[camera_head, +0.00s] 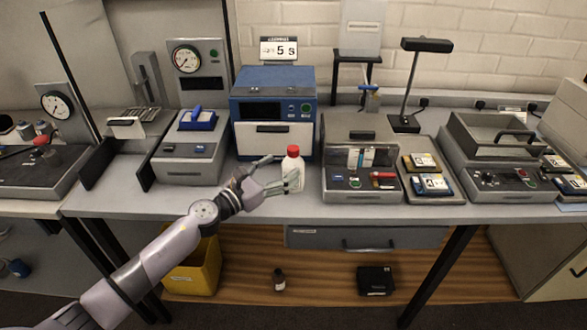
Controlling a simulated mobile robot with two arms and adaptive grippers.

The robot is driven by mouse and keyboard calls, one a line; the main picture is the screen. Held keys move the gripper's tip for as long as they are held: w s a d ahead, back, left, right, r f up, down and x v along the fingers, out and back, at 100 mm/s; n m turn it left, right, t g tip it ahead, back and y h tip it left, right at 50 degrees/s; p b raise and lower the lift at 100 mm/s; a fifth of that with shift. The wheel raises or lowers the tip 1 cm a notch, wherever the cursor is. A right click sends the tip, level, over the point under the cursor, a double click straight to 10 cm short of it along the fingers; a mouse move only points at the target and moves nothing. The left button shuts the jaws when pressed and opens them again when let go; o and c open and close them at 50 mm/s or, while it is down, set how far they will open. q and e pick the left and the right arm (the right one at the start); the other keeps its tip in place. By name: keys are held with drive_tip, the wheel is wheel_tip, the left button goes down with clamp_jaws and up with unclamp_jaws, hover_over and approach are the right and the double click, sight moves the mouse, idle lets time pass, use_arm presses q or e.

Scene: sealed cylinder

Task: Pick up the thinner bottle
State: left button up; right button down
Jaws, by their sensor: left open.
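A white bottle with a red cap (293,168) stands upright on the grey bench, in front of the blue machine. My left gripper (283,171) is open and comes at the bottle from the left. One finger is by the bottle's upper left side, and the other reaches across the front of its body; I cannot tell whether they touch it. A smaller dark bottle (279,280) with a pale label stands on the wooden lower shelf under the bench; it looks the thinner of the two. My right gripper is not in view.
The blue machine (272,84) is close behind the white bottle. Grey instruments (362,128) stand right of it and a grey scale-like device (190,160) left. A yellow bin (207,276) and a black box (375,281) are below the bench.

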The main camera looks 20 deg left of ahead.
sight(293, 163)
use_arm(q)
drive_tip(key=x, duration=0.3)
drive_tip(key=f+x, duration=0.1)
drive_tip(key=x, duration=0.1)
drive_tip(key=shift+w+d+p, duration=0.15)
drive_tip(key=shift+d+p, duration=0.05)
drive_tip(key=shift+p, duration=0.15)
drive_tip(key=shift+a+r, duration=0.1)
drive_tip(key=shift+c, duration=0.3)
drive_tip(key=c, duration=1.3)
drive_tip(key=shift+c, duration=0.6)
drive_tip(key=shift+r, duration=0.15)
